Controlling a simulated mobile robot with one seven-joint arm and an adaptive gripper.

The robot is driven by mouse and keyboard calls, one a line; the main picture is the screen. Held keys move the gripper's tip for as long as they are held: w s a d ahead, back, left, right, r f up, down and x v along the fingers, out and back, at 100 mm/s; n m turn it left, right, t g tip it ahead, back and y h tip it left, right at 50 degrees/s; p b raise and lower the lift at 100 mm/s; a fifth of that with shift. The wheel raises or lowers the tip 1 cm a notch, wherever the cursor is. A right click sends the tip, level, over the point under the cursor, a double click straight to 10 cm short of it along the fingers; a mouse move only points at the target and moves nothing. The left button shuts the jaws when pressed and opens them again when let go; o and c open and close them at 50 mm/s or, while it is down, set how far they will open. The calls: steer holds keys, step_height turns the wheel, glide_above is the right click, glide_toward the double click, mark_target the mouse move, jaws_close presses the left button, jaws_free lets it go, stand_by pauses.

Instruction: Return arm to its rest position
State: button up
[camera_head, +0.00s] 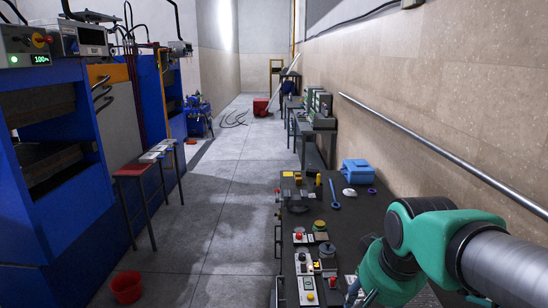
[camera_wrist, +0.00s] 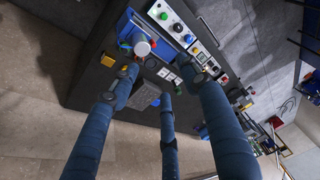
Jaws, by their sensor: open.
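My arm (camera_head: 405,245), green and grey, reaches in from the right edge of the head view, over the near right part of the dark workbench (camera_head: 345,215). The arm's far end runs down to the bottom edge, where little of my gripper can be made out. In the wrist view my gripper (camera_wrist: 165,82) shows long blue fingers spread apart, with nothing between them. The workbench (camera_wrist: 95,60) lies beyond the fingertips, tilted in the picture. I cannot tell the exact gap between fingertips and bench.
Control boxes (camera_head: 306,262) line the bench's left edge. A blue case (camera_head: 356,172) stands at its far end. A rail (camera_head: 440,152) runs along the right wall. Blue presses (camera_head: 60,190), a stool (camera_head: 133,172) and a red bucket (camera_head: 127,287) stand left. The aisle floor (camera_head: 225,190) is clear.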

steer(key=s+d+n+t+b, duration=0.1)
steer(key=s, duration=1)
steer(key=shift+s+d+f+t, duration=0.15)
steer(key=shift+d+f+t, duration=0.05)
steer(key=shift+f+t, duration=0.1)
